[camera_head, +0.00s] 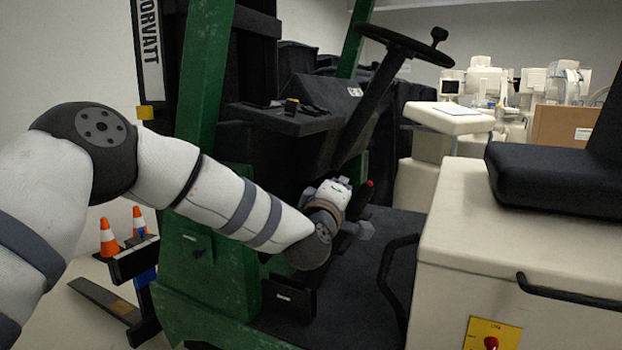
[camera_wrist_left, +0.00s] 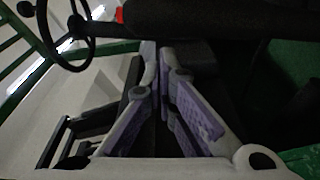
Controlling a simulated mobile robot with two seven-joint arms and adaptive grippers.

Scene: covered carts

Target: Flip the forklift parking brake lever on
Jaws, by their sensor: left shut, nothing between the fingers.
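The parking brake lever (camera_head: 366,192) is a dark bar with a red tip, beside the steering column of the green forklift (camera_head: 205,240). Most of it is hidden behind my left gripper (camera_head: 346,205). In the left wrist view the lever (camera_wrist_left: 215,17) runs across the top as a black bar, red end to the left. My left gripper's purple fingers (camera_wrist_left: 159,52) are shut and empty, with their tips just below the bar. I cannot tell whether they touch it. My right gripper is in neither view.
The steering wheel (camera_head: 403,42) is above my left gripper. A black grab handle (camera_head: 392,275) and a cream seat base (camera_head: 505,255) with a black seat (camera_head: 545,180) stand to the right. Orange cones (camera_head: 109,238) stand at left. The dark floor plate below is clear.

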